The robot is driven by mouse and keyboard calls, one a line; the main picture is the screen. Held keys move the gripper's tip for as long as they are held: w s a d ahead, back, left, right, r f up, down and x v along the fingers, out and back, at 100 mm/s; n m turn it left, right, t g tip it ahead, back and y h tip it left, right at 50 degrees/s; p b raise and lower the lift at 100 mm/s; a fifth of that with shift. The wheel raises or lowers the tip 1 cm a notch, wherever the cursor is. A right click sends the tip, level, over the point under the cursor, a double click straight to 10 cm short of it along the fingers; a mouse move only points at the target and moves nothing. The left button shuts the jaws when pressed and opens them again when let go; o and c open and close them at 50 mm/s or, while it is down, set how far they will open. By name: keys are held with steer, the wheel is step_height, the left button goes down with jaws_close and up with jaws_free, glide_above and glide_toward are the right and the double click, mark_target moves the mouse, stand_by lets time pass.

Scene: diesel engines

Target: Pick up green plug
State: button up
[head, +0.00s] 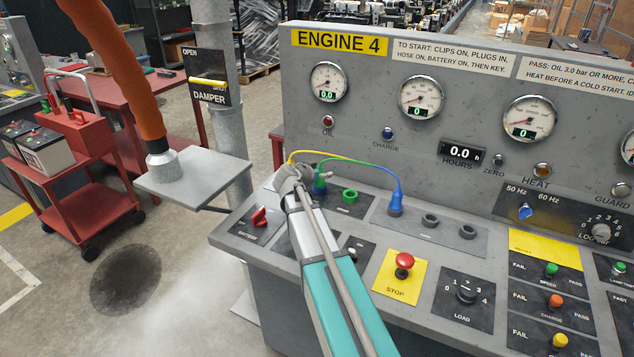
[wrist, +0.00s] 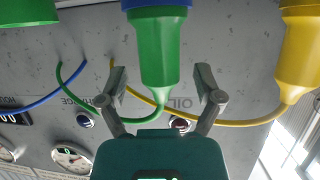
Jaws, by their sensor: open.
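The green plug (wrist: 156,48), with a blue collar, stands between the two fingers of my gripper (wrist: 160,82) in the wrist view. Gaps show on both sides of it, and the fingers are open around its narrow cable end. Its green cable curves off to the left. In the head view my gripper (head: 293,177) is at the left of the sloped console, and the green plug (head: 319,182) shows just right of it, partly hidden.
A yellow plug (wrist: 302,45) stands to the right in the wrist view. A green socket ring (head: 350,196), a blue plug (head: 395,204) and two dark sockets are right of my gripper. The red stop button (head: 404,262) is nearer. The gauge panel (head: 300,110) rises behind.

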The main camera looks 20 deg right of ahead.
steer(key=shift+c, duration=0.2)
jaws_close()
stand_by(0.3)
steer(key=shift+r, duration=0.15)
step_height(320, 180, up, 3)
steer(key=p, duration=0.3)
steer(key=s+r+p, duration=0.9)
steer(key=s+p, duration=0.1)
steer(key=s, duration=0.4)
steer(key=shift+a+r, duration=0.35)
stand_by(0.4)
